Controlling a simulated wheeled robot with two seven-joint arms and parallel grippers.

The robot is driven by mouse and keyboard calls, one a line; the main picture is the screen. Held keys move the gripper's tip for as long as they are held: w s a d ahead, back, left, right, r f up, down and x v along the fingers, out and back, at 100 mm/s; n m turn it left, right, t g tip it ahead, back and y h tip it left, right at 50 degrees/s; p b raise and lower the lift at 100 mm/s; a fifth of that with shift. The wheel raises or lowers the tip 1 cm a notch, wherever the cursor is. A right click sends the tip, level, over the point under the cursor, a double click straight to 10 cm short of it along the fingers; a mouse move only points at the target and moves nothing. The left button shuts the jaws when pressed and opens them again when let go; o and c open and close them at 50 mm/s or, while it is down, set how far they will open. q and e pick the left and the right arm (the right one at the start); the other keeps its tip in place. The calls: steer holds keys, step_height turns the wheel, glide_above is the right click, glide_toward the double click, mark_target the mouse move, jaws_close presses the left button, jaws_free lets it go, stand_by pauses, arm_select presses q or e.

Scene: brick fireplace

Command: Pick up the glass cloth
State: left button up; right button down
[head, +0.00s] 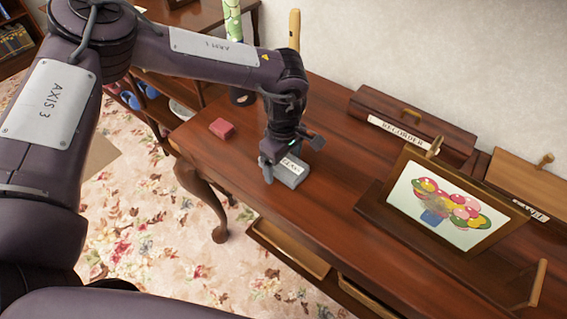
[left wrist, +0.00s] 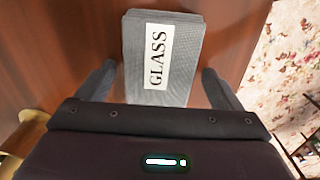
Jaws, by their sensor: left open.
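The glass cloth (head: 291,172) is a folded grey cloth with a white label, lying on the wooden table near its front edge. In the left wrist view the cloth (left wrist: 187,88) shows its label reading GLASS. My left gripper (head: 277,165) is right over the cloth, pointing down. In the left wrist view its two fingers (left wrist: 158,84) are apart, one on each side of the cloth, with gaps between. I cannot tell how far down the fingers reach. My right gripper is not in view.
A red block (head: 221,128) lies on the table left of the cloth. A picture in a wooden stand (head: 448,205), a recorder box (head: 412,125) and another wooden box (head: 522,183) stand to the right. Table around the cloth is clear.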

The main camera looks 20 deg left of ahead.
mark_target(283, 162)
arm_select(q)
steer(key=shift+f, duration=0.2)
steer(key=c, duration=1.1)
steer(key=shift+o, duration=0.2)
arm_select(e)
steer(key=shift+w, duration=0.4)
arm_select(q)
step_height(283, 162, up, 20)
steer(key=shift+b, duration=0.35)
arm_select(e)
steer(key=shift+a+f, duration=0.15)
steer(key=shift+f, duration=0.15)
arm_select(q)
steer(key=o, duration=0.4)
steer(key=c, duration=0.3)
